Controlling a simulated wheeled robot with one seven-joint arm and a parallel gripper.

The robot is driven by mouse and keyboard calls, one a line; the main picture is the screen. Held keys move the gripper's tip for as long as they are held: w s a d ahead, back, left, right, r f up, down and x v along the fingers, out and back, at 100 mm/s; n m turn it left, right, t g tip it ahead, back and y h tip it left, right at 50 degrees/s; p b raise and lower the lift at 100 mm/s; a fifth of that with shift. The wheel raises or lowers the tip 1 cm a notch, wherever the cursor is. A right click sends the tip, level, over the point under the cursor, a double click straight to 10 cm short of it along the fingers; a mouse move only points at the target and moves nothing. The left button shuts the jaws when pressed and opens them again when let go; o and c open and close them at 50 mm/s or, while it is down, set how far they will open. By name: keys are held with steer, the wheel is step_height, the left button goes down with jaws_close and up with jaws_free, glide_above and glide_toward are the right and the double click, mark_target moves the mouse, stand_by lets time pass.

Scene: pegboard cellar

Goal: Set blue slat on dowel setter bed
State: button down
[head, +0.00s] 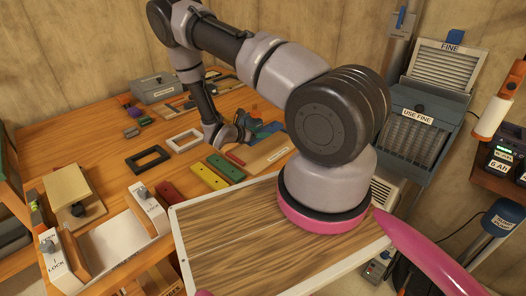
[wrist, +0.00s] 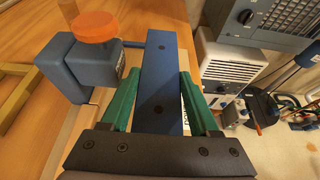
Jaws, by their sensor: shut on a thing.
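The blue slat (wrist: 162,75) is a long flat bar with small dark holes. My gripper (wrist: 158,80) is shut on it, with one green finger along each side, and the slat points away from the wrist. To its left stands a blue device with an orange knob (wrist: 95,27), which looks like the dowel setter. A pale strip beside and under the slat may be its bed. I cannot tell whether the slat touches it. In the head view my arm reaches to the bench's right side; the slat and setter are mostly hidden there, near a pale labelled board (head: 268,154).
Red (head: 172,191), yellow (head: 208,177) and green (head: 226,167) slats lie in front of the setter area. Black (head: 147,160) and white (head: 184,141) frames lie to the left. A white-edged wooden panel (head: 225,245) is nearest me. Grey-blue machines (head: 415,125) stand at right.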

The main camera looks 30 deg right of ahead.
mark_target(261, 153)
step_height(261, 153, down, 8)
steer(key=shift+f, duration=0.25)
steer(key=shift+c, duration=0.6)
jaws_free()
steer(key=shift+f, duration=0.15)
